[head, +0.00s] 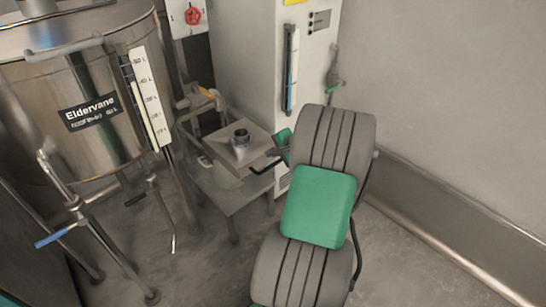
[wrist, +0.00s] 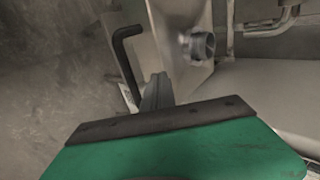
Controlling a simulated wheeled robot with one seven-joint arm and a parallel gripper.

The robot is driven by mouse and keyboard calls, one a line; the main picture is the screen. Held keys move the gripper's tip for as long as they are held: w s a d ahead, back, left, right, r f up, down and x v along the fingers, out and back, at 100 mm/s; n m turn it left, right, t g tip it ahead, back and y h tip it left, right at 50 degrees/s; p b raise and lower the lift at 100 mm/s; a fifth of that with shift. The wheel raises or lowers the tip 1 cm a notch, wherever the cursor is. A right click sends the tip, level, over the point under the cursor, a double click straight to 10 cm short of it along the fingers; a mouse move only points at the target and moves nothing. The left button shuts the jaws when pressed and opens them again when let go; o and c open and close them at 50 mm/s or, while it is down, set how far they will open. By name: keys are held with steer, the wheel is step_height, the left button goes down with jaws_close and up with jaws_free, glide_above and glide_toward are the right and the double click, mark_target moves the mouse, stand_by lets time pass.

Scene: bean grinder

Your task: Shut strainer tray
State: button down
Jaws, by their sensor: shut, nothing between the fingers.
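A square metal unit (head: 228,147) with a short round spout on top sits on a small stand; I take it to hold the strainer tray. A black bent handle (head: 263,169) sticks out at its right front edge. In the wrist view the handle (wrist: 122,45) is at upper left and the spout (wrist: 202,46) at upper right. My gripper (head: 272,153) is at the unit's right side, close to the handle. Its fingers (wrist: 157,85) are shut and empty, beside the handle; I cannot tell whether they touch the metal. How far the tray is out is unclear.
A large steel tank (head: 75,100) with a blue-handled valve (head: 52,240) stands at left. A grey cabinet (head: 250,55) is behind the stand (head: 235,195). A wall (head: 450,80) with a low ledge runs along the right. Some floor is open in front.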

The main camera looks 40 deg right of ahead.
mark_target(248, 135)
steer(key=w, duration=0.4)
steer(key=w+p, duration=0.1)
steer(key=w, duration=0.3)
steer(key=w+p, duration=0.1)
steer(key=w, duration=0.4)
steer(key=shift+d, duration=0.25)
steer(key=shift+w, duration=0.35)
steer(key=shift+w+d+r, duration=0.1)
steer(key=shift+r, duration=0.1)
